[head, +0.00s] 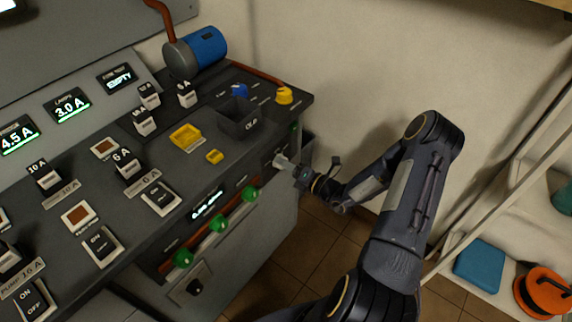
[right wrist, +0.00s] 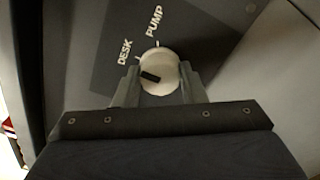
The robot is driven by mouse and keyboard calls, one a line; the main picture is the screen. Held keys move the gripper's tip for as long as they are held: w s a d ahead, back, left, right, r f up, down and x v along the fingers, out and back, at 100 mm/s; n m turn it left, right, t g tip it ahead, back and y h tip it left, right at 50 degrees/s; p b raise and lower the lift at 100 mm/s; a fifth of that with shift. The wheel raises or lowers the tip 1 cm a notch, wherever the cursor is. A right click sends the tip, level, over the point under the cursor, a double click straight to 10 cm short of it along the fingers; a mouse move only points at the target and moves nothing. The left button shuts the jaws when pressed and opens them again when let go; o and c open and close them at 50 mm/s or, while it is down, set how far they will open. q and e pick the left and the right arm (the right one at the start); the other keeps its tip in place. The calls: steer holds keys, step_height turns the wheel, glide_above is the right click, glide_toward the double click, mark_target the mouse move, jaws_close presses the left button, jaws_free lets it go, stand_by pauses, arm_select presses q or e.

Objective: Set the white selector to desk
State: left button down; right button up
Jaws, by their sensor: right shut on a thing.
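The white selector (right wrist: 165,66) is a round knob on the dark panel, between the two fingers of my right gripper (right wrist: 158,82) in the right wrist view. My right gripper is shut on it. The knob's black mark lies on its left part, pointing left, on the side of the DESK label (right wrist: 124,51) and away from the PUMP label (right wrist: 154,22). In the head view my right gripper (head: 290,164) reaches the console's front face at its right end, and the selector (head: 280,160) is partly hidden there. My left gripper is not in view.
A shelf with a blue box (head: 480,264) and an orange reel (head: 545,290) stands at the right. Tiled floor lies between.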

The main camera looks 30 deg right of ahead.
steer(key=o, duration=1)
steer(key=v, duration=0.8)
steer(key=shift+w, duration=0.1)
